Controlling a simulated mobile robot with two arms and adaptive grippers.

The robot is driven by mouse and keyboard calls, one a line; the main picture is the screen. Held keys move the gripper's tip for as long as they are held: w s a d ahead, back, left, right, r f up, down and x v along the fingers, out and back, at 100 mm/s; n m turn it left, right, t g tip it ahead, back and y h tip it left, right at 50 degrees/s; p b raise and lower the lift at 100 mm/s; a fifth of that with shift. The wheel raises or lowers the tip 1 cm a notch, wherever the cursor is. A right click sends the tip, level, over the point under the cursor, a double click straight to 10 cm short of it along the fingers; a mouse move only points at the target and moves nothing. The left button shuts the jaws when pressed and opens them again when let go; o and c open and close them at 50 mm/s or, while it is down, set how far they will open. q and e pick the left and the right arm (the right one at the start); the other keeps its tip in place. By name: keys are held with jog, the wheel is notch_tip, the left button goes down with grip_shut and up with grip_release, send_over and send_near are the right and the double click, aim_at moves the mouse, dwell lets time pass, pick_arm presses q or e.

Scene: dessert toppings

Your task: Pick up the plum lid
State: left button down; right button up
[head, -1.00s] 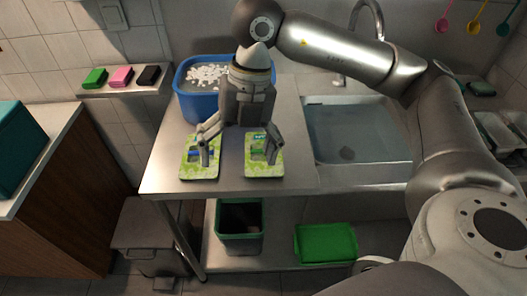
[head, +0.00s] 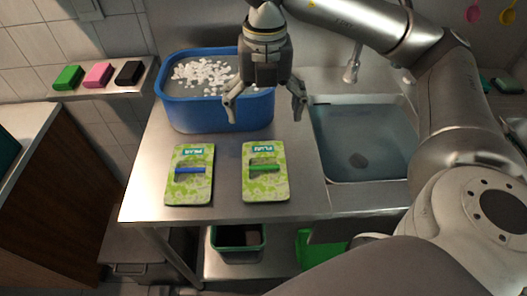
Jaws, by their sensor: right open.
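Two flat green-and-white patterned pieces lie on the steel counter, each with a small printed label and a slot across the middle. The left piece (head: 188,190) has a blue bar in its slot, and the right piece (head: 265,185) has a green bar. My right gripper (head: 265,112) is open and empty, pointing down in front of the blue tub, behind and above the right piece. My left gripper is not in view.
A blue tub (head: 192,113) of white pieces in grey stuff stands behind the two pieces. A sink (head: 365,145) lies to the right. Green, pink and black blocks sit on a ledge (head: 136,90) at the left. A green bin (head: 237,246) stands below the counter.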

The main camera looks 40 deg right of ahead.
notch_tip(320, 180, down, 6)
jog(key=b, duration=0.6)
send_over(265, 168)
jog(key=f, duration=0.4)
jog(key=w+f, duration=0.1)
jog(key=f, duration=0.1)
jog(key=shift+d+f, duration=0.2)
jog(key=shift+d, duration=0.05)
jog(key=shift+s+a+f, duration=0.1)
jog(key=shift+f, duration=1.25)
jog(key=shift+s+a+f, duration=0.1)
jog(key=shift+f, duration=1.2)
jog(key=shift+s, duration=0.1)
jog(key=c, duration=0.8)
jog(key=shift+s, duration=0.15)
jog(key=shift+c, duration=1.3)
